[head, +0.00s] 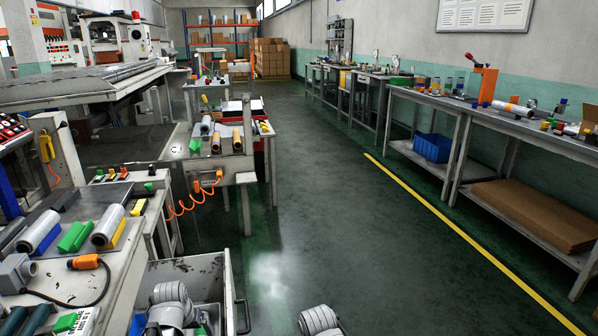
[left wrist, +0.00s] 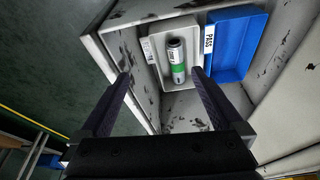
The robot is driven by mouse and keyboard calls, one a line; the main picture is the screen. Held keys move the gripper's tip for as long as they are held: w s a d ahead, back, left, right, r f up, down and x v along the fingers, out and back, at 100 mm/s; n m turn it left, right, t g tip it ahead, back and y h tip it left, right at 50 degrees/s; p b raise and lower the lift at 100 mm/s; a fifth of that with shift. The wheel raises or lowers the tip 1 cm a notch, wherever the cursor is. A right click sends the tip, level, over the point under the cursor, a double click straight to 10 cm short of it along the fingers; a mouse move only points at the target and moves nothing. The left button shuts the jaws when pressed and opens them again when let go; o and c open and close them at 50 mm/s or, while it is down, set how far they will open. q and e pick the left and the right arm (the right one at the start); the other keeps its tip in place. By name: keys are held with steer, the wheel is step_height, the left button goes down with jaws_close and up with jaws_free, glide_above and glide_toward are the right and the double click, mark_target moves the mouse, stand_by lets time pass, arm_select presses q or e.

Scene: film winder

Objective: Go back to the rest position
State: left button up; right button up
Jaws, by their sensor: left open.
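My left gripper (left wrist: 161,78) is open and empty in the left wrist view, its two dark fingers spread above an open drawer (left wrist: 130,48). Beyond the fingertips, a silver roll with a green band (left wrist: 177,62) lies in a white tray (left wrist: 154,50) in the drawer. A blue tray (left wrist: 232,45) labelled PASS is beside it. In the head view my left arm (head: 170,302) is over the open drawer (head: 188,268), its gripper not visible. My right arm (head: 320,320) shows at the bottom edge; its gripper is out of view.
A cluttered workbench (head: 108,285) with rolls and green blocks stands at the left. An orange coiled cable (head: 195,200) hangs from a farther bench. Long benches (head: 520,125) line the right wall behind a yellow floor line (head: 440,225). The aisle floor (head: 320,200) is clear.

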arm_select(q)
steer(key=s+d+f+m+g+b, duration=0.1)
steer(key=s+d+m, duration=0.1)
steer(key=s+d, duration=0.35)
steer(key=s+d+f+m+g+b, duration=0.1)
steer(key=s+d+m, duration=0.15)
steer(key=d, duration=0.65)
steer(key=s+d+f+m+g, duration=0.1)
steer(key=s+d+g, duration=0.1)
steer(key=s+d, duration=0.45)
step_height(320, 180, up, 38)
steer(key=w+d+p, duration=0.1)
steer(key=p, duration=3.7)
steer(key=shift+w+d+y, duration=0.2)
steer(key=shift+d+y, duration=0.05)
steer(key=shift+y, duration=0.15)
steer(key=shift+a, duration=0.1)
